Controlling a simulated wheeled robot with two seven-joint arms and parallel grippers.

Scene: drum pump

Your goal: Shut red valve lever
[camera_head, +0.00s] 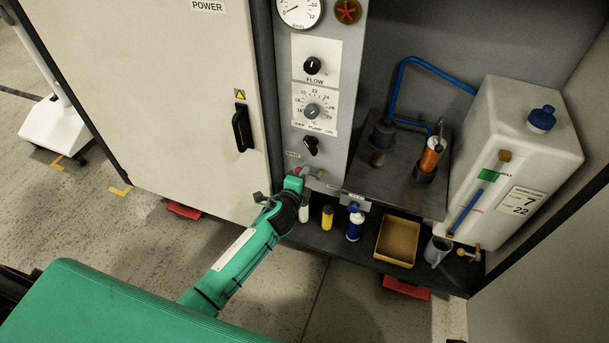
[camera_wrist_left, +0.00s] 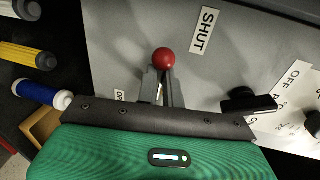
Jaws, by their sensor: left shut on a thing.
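The red valve lever shows in the left wrist view as a red ball knob (camera_wrist_left: 164,58) on the grey panel. My left gripper (camera_wrist_left: 163,78) is shut on the lever, with its two grey fingers close around it just below the ball. In the head view my left gripper (camera_head: 296,180) is at the bottom of the control panel and hides most of the lever. My right gripper is not in view.
A black switch handle (camera_wrist_left: 250,101) sticks out of the panel right of the fingers in the wrist view. In the head view, a yellow bottle (camera_head: 327,217), a blue bottle (camera_head: 355,224) and a tan tray (camera_head: 397,241) stand on the low shelf beside my gripper.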

